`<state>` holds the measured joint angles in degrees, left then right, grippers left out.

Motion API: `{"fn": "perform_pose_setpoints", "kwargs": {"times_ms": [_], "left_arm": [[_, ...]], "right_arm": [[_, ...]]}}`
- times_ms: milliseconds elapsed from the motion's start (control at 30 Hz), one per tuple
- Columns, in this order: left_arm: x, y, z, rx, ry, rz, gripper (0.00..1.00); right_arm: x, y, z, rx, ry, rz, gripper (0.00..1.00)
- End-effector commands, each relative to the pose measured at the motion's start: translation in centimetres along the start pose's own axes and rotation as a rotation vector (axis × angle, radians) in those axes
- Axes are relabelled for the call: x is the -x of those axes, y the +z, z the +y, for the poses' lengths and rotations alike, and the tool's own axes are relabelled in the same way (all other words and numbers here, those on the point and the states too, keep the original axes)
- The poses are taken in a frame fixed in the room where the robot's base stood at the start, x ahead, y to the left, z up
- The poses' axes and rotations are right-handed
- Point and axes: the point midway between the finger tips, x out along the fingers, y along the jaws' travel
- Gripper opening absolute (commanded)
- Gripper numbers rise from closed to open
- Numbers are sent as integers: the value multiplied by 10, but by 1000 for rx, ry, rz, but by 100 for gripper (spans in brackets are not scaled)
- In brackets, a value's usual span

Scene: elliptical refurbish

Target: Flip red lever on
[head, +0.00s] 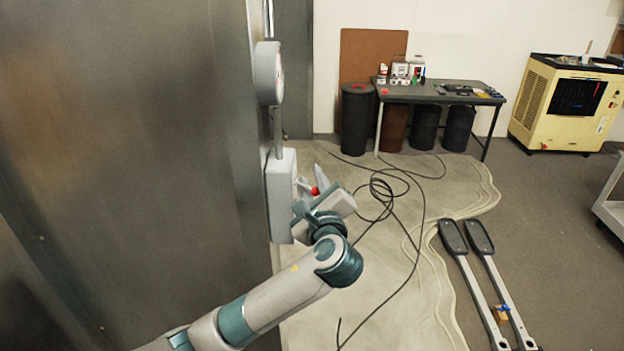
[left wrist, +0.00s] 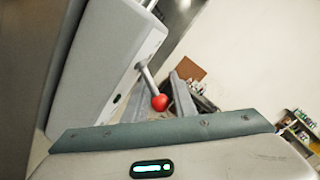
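The red-knobbed lever (head: 315,191) stands out from a light grey box (head: 281,196) on the side of a tall metal cabinet. In the left wrist view, the red knob (left wrist: 159,102) ends a grey rod that slants down and right from the box (left wrist: 108,62). My left gripper (head: 320,175) is right beside the knob. My right gripper is in neither view.
The metal cabinet (head: 120,150) fills the left side. A round gauge (head: 268,73) sits above the box. Black cables (head: 385,195) lie on the floor. A table (head: 440,92) with bins, a yellow machine (head: 565,105) and two long-handled things (head: 468,262) are farther off.

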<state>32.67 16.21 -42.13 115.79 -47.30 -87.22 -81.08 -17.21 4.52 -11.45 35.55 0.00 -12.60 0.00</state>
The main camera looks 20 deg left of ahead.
Motion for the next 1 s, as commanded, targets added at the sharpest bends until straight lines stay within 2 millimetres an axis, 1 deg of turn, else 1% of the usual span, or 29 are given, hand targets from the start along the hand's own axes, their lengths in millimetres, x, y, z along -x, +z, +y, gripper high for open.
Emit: {"fn": "perform_pose_setpoints", "kwargs": {"times_ms": [100, 167, 200, 467, 667, 867, 1000], "left_arm": [[0, 0, 0, 0, 0, 0, 24], [0, 0, 0, 0, 0, 0, 10], [0, 0, 0, 0, 0, 0, 0], [1, 0, 0, 5, 1, 1, 0], [1, 0, -2, 44, 8, 8, 0], [2, 1, -5, 137, 21, 23, 0], [2, 3, -9, 235, 36, 37, 0]], "right_arm": [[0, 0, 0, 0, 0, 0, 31], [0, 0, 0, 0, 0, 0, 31], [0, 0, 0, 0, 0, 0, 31], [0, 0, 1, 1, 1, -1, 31], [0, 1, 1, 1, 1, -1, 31], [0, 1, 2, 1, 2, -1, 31], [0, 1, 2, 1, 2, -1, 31]]}}
